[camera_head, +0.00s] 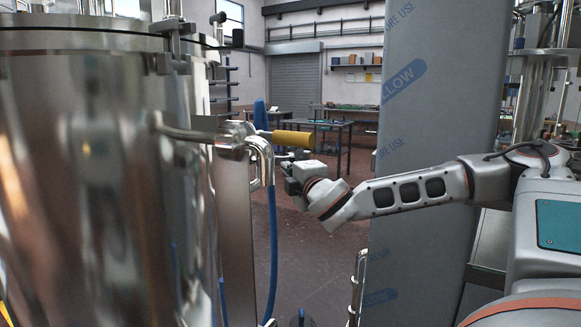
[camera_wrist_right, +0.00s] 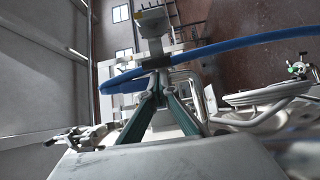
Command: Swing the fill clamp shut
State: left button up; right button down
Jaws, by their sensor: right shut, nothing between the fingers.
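A yellow cylindrical handle (camera_head: 292,138) sticks out to the right from metal fittings beside the bent steel pipe (camera_head: 262,150) on the large tank. I cannot tell for sure whether this handle belongs to the fill clamp. My left gripper is not in view.
The shiny steel tank (camera_head: 100,170) fills the left side. The blue hose hangs from the bent pipe in the head view (camera_head: 272,250). A tall film-wrapped grey column (camera_head: 430,110) stands behind my right arm. Worktables (camera_head: 345,125) stand farther back, with open red floor before them.

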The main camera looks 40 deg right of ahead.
jog(key=shift+f, duration=0.1)
jog(key=shift+s+d+n+y+p, duration=0.1)
jog(key=shift+d+n+y+p, duration=0.2)
jog(key=shift+y+p, duration=0.15)
jog(key=shift+t, duration=0.3)
